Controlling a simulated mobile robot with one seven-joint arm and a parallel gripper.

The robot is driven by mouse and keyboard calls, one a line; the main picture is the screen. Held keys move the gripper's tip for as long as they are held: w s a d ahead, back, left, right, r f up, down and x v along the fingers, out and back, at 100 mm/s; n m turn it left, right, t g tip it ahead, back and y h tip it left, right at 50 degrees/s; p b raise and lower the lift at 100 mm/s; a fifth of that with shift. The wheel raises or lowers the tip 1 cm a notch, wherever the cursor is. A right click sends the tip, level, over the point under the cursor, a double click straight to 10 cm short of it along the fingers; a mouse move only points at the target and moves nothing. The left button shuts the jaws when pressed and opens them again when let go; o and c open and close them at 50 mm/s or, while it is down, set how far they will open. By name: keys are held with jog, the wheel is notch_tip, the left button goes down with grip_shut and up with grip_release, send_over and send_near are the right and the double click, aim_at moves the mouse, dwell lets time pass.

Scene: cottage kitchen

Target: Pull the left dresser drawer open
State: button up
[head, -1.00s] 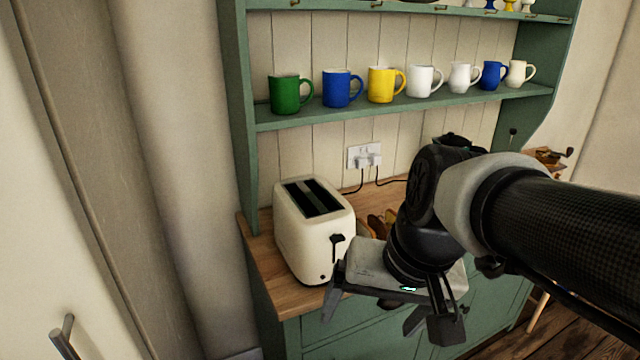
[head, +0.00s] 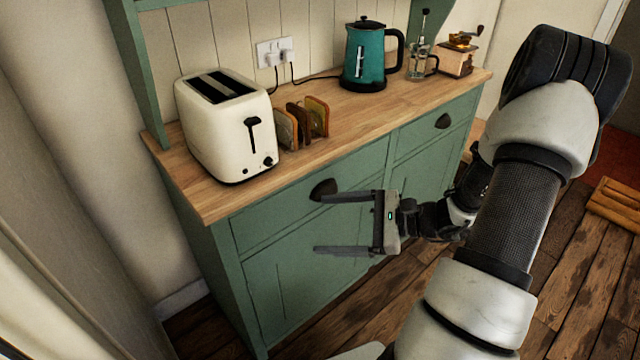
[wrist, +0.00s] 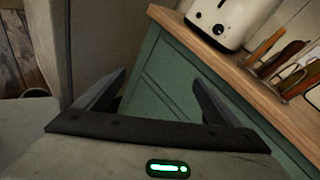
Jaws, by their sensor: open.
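The green dresser's left drawer (head: 268,218) is shut, flush with the front under the wooden top. Its dark cup handle (head: 323,189) sits near the middle of the drawer front. My gripper (head: 319,223) is open and empty in front of the dresser, its fingers pointing left in the head view. The upper fingertip overlaps the handle's lower edge in the picture; I cannot tell whether they touch. The lower finger shows against the door below. In the wrist view my gripper (wrist: 158,82) has its fingers apart towards the green front (wrist: 165,72); no handle is visible there.
On the wooden top (head: 365,125) stand a cream toaster (head: 225,125), a toast rack (head: 303,122), a teal kettle (head: 365,58), a glass press (head: 418,62) and a coffee grinder (head: 458,57). The right drawer (head: 420,138) is shut. Wooden floor (head: 550,260) is free in front.

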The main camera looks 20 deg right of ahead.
jog(key=d+f+m+t+h, duration=0.3)
jog(key=d+f+m+t, duration=0.1)
jog(key=d+m, duration=0.25)
jog(key=d+f+m+t+h, duration=0.3)
jog(key=d+f+m+t, duration=0.2)
jog(key=d, duration=0.3)
jog(key=b+x, duration=0.3)
jog(key=x, duration=1.3)
jog(key=shift+a+n, duration=0.35)
jog(key=shift+a, duration=0.05)
jog(key=shift+w+f, duration=0.1)
jog(key=c, duration=1.3)
jog(key=p+v, duration=0.1)
jog(key=v, duration=0.8)
jog(key=p+v, duration=0.1)
jog(key=v, duration=0.8)
jog(key=p+v, duration=0.2)
jog(key=v, duration=0.7)
jog(key=shift+s+r, duration=0.35)
jog(key=o, duration=1.3)
